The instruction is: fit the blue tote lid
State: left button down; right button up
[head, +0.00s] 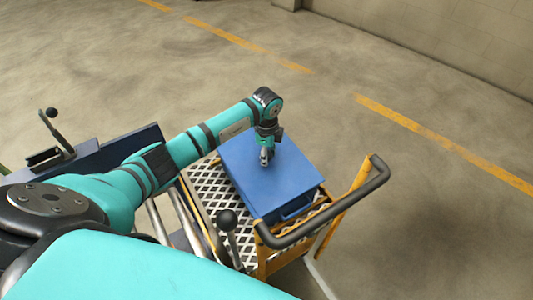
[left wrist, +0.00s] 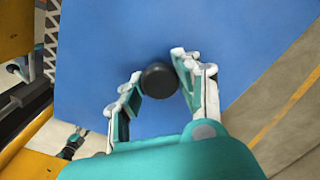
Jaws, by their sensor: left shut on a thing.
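The blue lid (head: 290,172) lies over the blue tote (head: 298,207), which stands on the cart. From above, no gap shows between lid and tote, but the far edges are hard to judge. A black round knob (left wrist: 158,80) stands up from the lid (left wrist: 100,40) in the left wrist view. My left gripper (head: 266,158) is over the middle of the lid and points down. In the left wrist view its fingers (left wrist: 157,72) are on either side of the knob, shut on it. My right gripper is not in view.
The yellow cart has a white mesh deck (head: 207,190) and a black push handle (head: 330,212) close to the tote's right. A black-knobbed lever (head: 228,220) rises near the front. A dark blue structure (head: 105,152) stands at left. The floor beyond is clear, with yellow lines.

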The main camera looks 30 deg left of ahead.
pick_arm(q)
jog(key=shift+f+b, duration=0.3)
jog(key=shift+f, duration=0.3)
dwell(0.5)
jog(key=c, duration=0.8)
grip_release()
jog(key=shift+c, duration=0.2)
notch_tip(320, 180, up, 12)
